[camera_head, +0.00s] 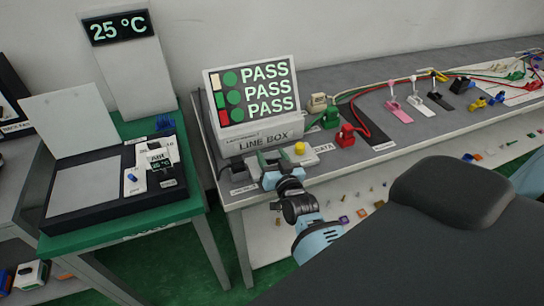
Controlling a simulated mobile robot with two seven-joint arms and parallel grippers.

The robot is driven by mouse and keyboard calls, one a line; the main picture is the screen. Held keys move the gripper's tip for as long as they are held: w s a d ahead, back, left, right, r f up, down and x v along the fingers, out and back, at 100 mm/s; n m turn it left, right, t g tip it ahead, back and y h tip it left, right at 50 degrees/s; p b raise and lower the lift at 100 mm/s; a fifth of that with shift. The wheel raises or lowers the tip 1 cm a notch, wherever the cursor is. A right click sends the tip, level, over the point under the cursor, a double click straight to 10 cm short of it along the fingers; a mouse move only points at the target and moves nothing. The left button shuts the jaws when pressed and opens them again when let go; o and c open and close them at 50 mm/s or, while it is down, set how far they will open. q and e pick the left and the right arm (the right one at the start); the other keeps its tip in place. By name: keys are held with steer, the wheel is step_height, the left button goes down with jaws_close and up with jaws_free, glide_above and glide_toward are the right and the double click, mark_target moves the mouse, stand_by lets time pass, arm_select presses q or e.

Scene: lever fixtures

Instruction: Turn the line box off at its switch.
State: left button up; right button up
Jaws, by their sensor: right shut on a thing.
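The line box (258,138) stands on the grey bench at its left end. It is a light grey box with a sloping screen (256,92) that reads PASS on three lines. My right gripper (270,163) is low in front of the box, at the bench's front edge. It is shut at the place of the box's switch, and its fingers and body hide most of the switch. I cannot make out which way the switch is set. My left gripper is not in view.
A yellow button (300,148) on a small housing is close to the right of my gripper. Green (330,117) and red (346,135) connectors with cables sit further right. A green table (190,205) with a black open case is at left.

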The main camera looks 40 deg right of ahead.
steer(key=shift+a+r+n+p, duration=0.15)
steer(key=shift+n+p, duration=0.35)
steer(key=shift+n, duration=0.7)
steer(key=shift+c, duration=0.5)
steer(key=shift+n, duration=1.4)
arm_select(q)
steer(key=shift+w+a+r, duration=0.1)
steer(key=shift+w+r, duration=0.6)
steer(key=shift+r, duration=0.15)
arm_select(e)
steer(key=o, duration=1)
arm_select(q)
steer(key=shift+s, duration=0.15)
arm_select(e)
steer(key=shift+s+f, duration=0.1)
steer(key=shift+f, duration=0.1)
